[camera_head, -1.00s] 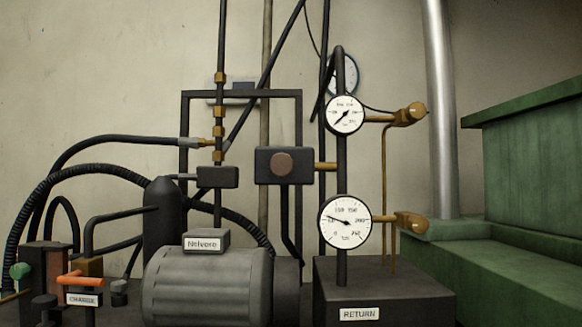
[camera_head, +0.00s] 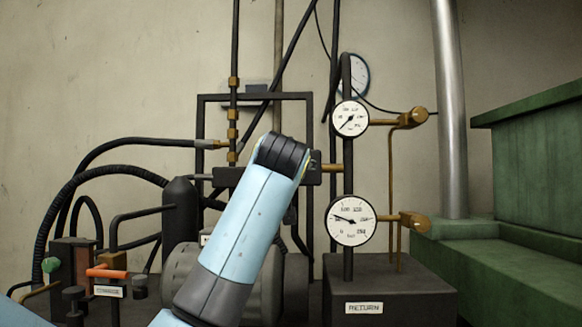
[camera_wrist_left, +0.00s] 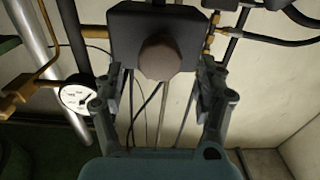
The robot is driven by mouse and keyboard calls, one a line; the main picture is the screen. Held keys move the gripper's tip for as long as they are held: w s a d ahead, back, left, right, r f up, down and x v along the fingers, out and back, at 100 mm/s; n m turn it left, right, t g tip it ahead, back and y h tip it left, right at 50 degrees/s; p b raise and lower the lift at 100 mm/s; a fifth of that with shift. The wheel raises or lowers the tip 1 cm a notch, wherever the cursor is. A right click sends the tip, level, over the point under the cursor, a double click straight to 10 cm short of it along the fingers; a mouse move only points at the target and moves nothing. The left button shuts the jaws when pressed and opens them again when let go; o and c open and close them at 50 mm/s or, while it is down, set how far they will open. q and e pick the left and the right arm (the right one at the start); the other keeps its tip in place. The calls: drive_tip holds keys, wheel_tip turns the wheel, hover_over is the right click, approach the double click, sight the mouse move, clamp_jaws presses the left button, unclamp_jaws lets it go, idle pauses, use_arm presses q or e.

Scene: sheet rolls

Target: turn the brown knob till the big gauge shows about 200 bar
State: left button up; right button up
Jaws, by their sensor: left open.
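The brown knob (camera_wrist_left: 160,60) sits on the face of a dark box (camera_wrist_left: 125,22) in the left wrist view. In the head view my left arm hides the knob, and only part of the box (camera_head: 229,178) shows beside the arm. My left gripper (camera_wrist_left: 162,76) is open, with one finger on each side of the knob's lower part in the picture; I cannot tell whether they touch it. The big gauge (camera_head: 351,220) is the lower dial in the head view. Its needle points left and slightly up; its numbers are blurred. My right gripper is out of view.
A smaller gauge (camera_head: 350,118) stands above the big one, and another dial hangs behind. A gauge (camera_wrist_left: 76,97) shows left in the wrist view. Left are hoses, a green knob (camera_head: 51,265) and an orange lever (camera_head: 105,272). A green bench (camera_head: 520,245) stands right.

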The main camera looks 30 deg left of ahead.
use_arm(q)
drive_tip(key=x, duration=0.4)
drive_tip(key=shift+w+a, duration=0.15)
drive_tip(key=shift+w, duration=0.2)
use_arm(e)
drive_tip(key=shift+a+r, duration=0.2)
use_arm(q)
drive_tip(key=shift+c, duration=0.4)
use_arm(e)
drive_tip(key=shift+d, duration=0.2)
